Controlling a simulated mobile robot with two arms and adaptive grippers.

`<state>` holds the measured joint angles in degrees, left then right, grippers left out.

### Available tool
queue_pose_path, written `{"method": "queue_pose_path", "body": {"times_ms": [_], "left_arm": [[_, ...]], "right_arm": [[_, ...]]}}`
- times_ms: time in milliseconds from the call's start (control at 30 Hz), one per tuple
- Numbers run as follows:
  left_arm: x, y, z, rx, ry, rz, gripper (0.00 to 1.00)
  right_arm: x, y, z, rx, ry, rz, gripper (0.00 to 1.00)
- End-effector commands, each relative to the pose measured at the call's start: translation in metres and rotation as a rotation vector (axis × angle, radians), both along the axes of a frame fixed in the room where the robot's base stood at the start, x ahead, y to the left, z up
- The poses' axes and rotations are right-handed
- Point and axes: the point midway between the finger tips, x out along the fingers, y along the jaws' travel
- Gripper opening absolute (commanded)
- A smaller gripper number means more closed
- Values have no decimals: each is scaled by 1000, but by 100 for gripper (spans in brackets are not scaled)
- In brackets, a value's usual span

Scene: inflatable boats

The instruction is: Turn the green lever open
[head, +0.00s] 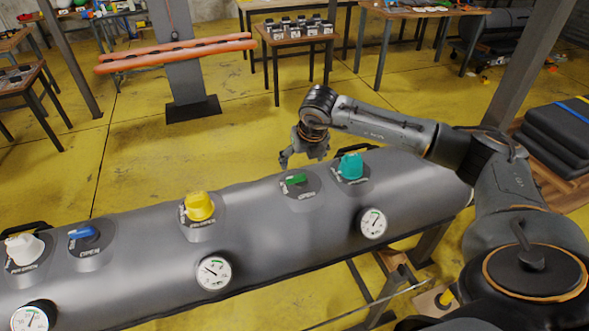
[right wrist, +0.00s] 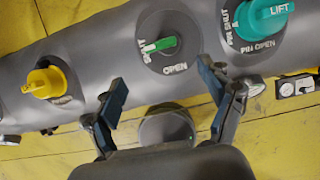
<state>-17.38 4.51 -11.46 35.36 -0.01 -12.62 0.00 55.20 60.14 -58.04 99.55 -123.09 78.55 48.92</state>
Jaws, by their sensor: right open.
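The green lever (head: 295,180) is a small bar on a round dark plate on top of the grey inflatable tube (head: 300,235). In the right wrist view the green lever (right wrist: 162,46) lies near the SHUT mark, with the OPEN mark on the plate below it. My right gripper (head: 303,156) hangs just behind the lever in the head view, apart from it. In the right wrist view my right gripper (right wrist: 162,76) has its two fingers spread wide, with nothing between them. The lever is beyond the fingertips. My left gripper is not in view.
A teal knob (head: 351,166) stands close to the right of the lever. A yellow knob (head: 199,206), a blue lever (head: 84,233) and a white knob (head: 24,249) sit to the left. Gauges (head: 214,272) line the tube's front. Yellow floor lies behind.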

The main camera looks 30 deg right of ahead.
Motion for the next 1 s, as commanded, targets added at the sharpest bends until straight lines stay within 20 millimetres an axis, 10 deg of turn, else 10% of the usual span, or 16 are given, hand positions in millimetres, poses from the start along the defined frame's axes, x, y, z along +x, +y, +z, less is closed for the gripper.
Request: {"method": "queue_pose_path", "body": {"times_ms": [500, 1000], "left_arm": [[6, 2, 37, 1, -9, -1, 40], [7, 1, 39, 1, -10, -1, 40]], "right_arm": [[36, -7, -85, 4, 1, 0, 81], [39, -9, -97, 3, 0, 2, 75]]}}
